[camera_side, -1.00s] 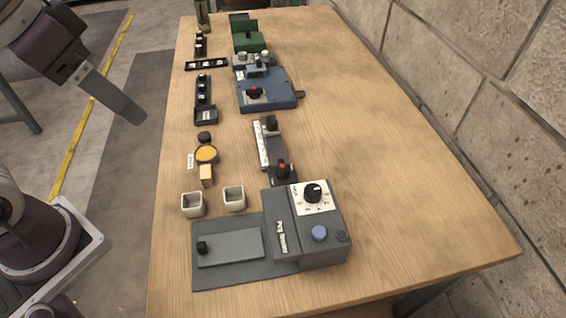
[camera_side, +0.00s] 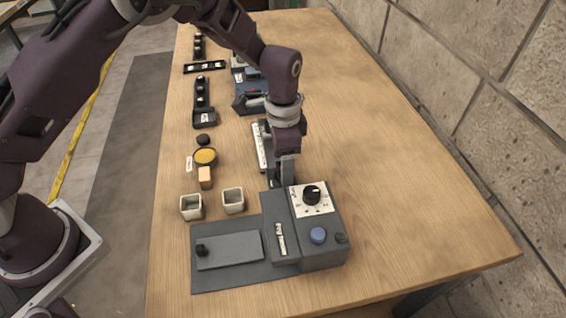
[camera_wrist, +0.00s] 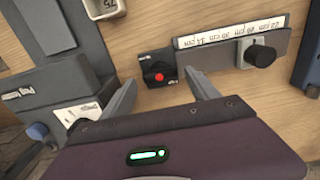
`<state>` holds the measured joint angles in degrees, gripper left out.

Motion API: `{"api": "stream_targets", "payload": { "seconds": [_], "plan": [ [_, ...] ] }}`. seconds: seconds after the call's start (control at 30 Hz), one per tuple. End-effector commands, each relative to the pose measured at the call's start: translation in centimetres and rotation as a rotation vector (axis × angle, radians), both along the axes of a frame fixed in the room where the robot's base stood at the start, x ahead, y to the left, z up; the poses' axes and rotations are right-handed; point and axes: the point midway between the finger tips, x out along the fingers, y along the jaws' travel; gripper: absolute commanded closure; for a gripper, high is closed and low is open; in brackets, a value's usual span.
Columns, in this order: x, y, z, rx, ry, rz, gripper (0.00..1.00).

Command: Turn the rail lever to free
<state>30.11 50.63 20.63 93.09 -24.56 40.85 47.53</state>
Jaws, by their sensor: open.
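The rail (camera_wrist: 230,45) carries a white centimetre scale and a black knob (camera_wrist: 262,53). In the side view the scale strip of the rail (camera_side: 261,147) shows left of my arm. At the rail's end is a dark block with a red-topped black piece, which I take to be the rail lever (camera_wrist: 158,76). My gripper (camera_wrist: 163,88) is open, its fingers spread to either side of the lever in the wrist view. I cannot tell whether they touch it. In the side view my gripper (camera_side: 284,182) points down and hides the lever.
A grey machine (camera_side: 329,255) with a dial (camera_side: 312,195) and blue button stands close in front of my gripper. The table's right side is clear.

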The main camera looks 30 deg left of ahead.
Motion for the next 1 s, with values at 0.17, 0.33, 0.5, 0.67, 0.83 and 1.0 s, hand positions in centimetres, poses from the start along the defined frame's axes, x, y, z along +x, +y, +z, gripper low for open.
{"api": "stream_targets", "payload": {
  "seconds": [0.17, 0.33, 0.5, 0.67, 0.83, 1.0],
  "plan": [
    [0.01, 0.01, -0.89, -0.001, -0.001, 0.002, 0.31],
    [0.01, 0.01, -0.85, -0.001, -0.001, 0.002, 0.33],
    [0.0, 0.01, -0.83, -0.001, -0.001, 0.002, 0.66],
    [-0.01, 0.02, -0.82, -0.001, -0.001, 0.002, 0.93],
    [0.0, 0.03, -0.8, -0.001, 0.0, 0.015, 0.93],
    [0.03, 0.06, -0.79, -0.001, 0.0, 0.077, 0.93]
  ]
}}
